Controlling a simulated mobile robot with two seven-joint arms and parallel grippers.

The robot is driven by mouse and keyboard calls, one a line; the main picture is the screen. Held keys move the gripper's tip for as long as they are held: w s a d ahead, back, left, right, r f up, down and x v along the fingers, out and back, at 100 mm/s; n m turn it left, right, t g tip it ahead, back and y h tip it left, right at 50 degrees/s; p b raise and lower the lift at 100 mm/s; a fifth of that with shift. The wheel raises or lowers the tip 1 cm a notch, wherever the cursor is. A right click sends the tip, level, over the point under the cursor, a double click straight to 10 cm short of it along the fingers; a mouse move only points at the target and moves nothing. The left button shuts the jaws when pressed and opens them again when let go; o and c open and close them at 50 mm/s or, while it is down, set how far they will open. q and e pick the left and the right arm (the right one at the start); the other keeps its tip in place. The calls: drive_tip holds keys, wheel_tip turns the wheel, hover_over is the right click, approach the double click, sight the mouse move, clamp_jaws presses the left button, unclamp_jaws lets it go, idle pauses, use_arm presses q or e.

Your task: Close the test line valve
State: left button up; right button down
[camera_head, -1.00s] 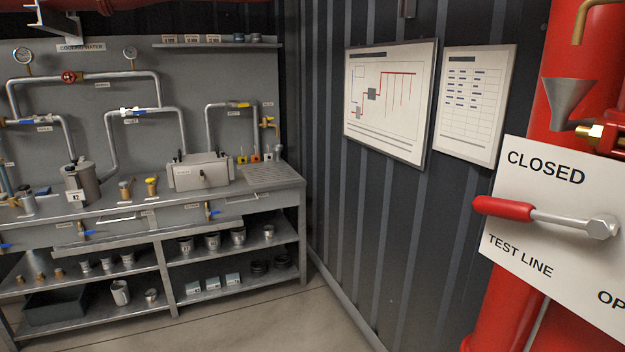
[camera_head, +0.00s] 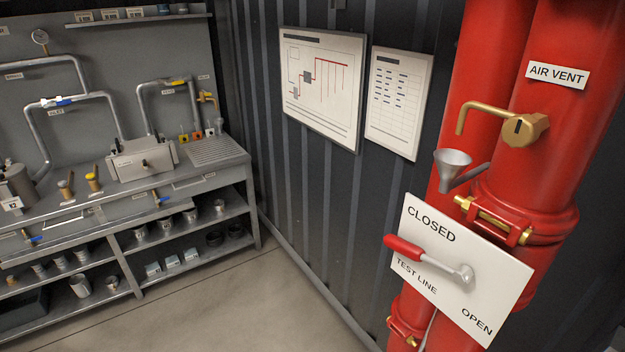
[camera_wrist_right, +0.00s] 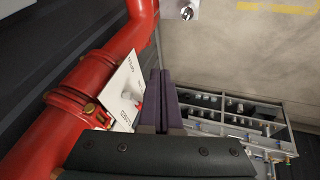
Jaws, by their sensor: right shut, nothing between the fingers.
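The test line valve has a lever with a red grip (camera_head: 403,246) and a metal shank ending at a hub (camera_head: 464,277). It is mounted on a white plate (camera_head: 490,285) on a red pipe. The lever points left, its grip at the plate's left edge, below the word CLOSED and above TEST LINE. OPEN is at the lower right. In the right wrist view the plate (camera_wrist_right: 122,88) shows edge-tilted, left of my right gripper (camera_wrist_right: 162,75). That gripper's purple fingers are shut and empty, and they partly hide the lever. My left gripper is in neither view.
A steel workbench (camera_head: 220,165) is at the left. Open floor (camera_head: 270,310) lies between the bench and the pipes.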

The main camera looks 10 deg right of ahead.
drive_tip(key=w+d+f+n+t+h+b, duration=0.4)
drive_tip(key=w+f+b, duration=0.2)
drive_tip(key=f+b, duration=0.45)
use_arm(q)
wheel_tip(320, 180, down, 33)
drive_tip(key=b, duration=2)
use_arm(e)
drive_tip(key=n+t+y+p, duration=0.1)
drive_tip(key=n+t+p, duration=0.4)
drive_tip(key=n+t, duration=0.8)
approach(390, 247)
drive_tip(key=w+a+r+n+g, duration=0.1)
drive_tip(key=w+n+g, duration=0.1)
drive_tip(key=w, duration=0.1)
drive_tip(key=shift+w+d+r+p, duration=0.65)
drive_tip(key=shift+d+r+p, duration=0.2)
drive_tip(key=shift+d, duration=0.1)
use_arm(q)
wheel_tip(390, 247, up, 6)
use_arm(e)
drive_tip(key=shift+w+d, duration=0.15)
drive_tip(key=shift+d, duration=0.15)
